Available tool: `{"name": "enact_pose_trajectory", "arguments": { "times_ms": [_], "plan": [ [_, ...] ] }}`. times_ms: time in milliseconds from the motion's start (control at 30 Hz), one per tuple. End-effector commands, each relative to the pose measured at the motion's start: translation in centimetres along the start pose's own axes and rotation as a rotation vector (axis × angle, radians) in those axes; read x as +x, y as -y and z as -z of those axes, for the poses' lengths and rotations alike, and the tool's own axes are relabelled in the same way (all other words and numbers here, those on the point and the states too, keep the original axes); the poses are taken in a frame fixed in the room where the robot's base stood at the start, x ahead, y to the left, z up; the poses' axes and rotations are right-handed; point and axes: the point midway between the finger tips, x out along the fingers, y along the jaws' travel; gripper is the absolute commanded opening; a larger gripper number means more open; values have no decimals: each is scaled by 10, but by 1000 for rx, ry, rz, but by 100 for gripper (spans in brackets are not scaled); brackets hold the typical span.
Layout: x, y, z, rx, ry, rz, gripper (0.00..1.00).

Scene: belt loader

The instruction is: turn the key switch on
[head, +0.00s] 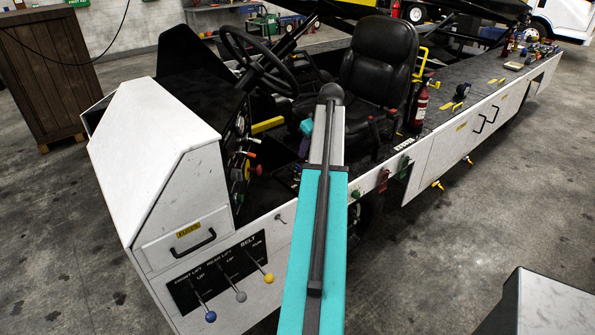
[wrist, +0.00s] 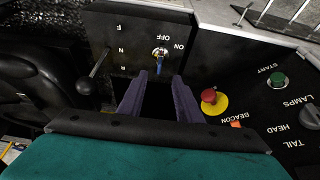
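The key switch (wrist: 161,52) is a round metal lock on a dark panel in the wrist view, with a blue piece, perhaps a key or tag, extending below it. The labels OFF and ON stand above and to the upper right of it. I cannot tell which label the key points at. My gripper (wrist: 160,78) is open, with its two dark purple fingers apart. The fingertips lie just below the switch in the picture, one on each side of the blue piece, with no clear contact.
A red button on a yellow base (wrist: 209,97) is close to the right finger. A green START button (wrist: 278,80) and a lamp knob (wrist: 310,116) are farther right. A lever (wrist: 88,84) is at left. The steering wheel (head: 258,62) and seat (head: 378,65) flank my arm.

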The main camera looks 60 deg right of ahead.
Motion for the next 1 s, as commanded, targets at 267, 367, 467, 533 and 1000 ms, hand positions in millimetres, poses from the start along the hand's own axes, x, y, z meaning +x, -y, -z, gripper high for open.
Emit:
{"name": "enact_pose_trajectory", "arguments": {
  "times_ms": [267, 367, 467, 533, 1000],
  "plan": [
    [18, 0, 1, 0, 1, 1, 32],
    [28, 1, 1, 0, 2, 2, 32],
    [39, 1, 1, -1, 1, 2, 32],
    [47, 1, 1, -1, 2, 2, 32],
    [97, 1, 2, -2, 2, 2, 32]
  ]
}}
